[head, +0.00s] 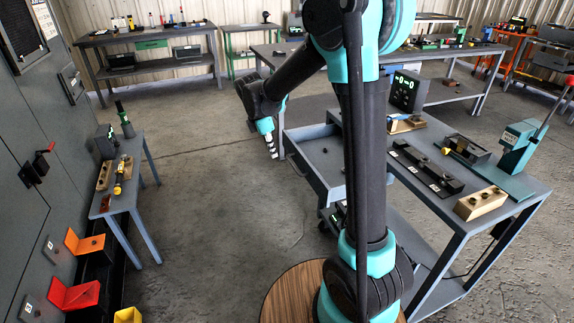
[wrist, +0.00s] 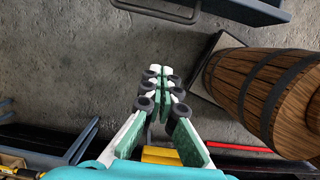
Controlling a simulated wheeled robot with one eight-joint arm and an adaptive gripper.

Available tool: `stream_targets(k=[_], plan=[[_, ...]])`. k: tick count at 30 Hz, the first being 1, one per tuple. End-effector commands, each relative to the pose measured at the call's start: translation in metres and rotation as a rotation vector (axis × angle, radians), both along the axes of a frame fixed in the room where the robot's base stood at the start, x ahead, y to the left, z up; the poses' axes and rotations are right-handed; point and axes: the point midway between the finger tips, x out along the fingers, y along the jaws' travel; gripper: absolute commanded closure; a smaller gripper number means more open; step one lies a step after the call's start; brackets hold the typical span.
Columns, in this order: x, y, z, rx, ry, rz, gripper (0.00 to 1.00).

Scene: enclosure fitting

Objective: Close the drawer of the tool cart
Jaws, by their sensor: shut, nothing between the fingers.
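The tool cart (head: 424,205) stands at the right in the head view. Its grey drawer (head: 318,172) is pulled out to the left, with its open inside showing. My arm hides part of the drawer and cart. My gripper (head: 271,146) is shut and empty, pointing down just left of the drawer's front, seemingly apart from it. In the wrist view my gripper (wrist: 163,85) has its fingers together over bare floor. A blue-grey panel (wrist: 250,9) with a dark bar handle (wrist: 160,12), apparently the drawer front, lies at the top edge, apart from the fingertips.
A narrow side table (head: 128,160) with tools stands at the left beside grey cabinets (head: 30,165). Floor between side table and cart is clear. A wooden barrel (wrist: 265,95) is at right in the wrist view.

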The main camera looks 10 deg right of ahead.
Motion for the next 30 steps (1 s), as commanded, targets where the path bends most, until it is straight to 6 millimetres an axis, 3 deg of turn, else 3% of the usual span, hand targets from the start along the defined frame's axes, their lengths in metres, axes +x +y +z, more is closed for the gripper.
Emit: stream_targets(k=[5, 18, 24, 30], plan=[[0.002, -0.004, -0.016, -0.001, 0.002, 0.004, 1.00], [0.007, -0.024, -0.097, 0.000, 0.001, 0.000, 1.00], [0.014, -0.051, -0.091, 0.000, 0.001, 0.000, 1.00], [0.017, -0.061, -0.089, 0.000, 0.000, 0.001, 1.00]])
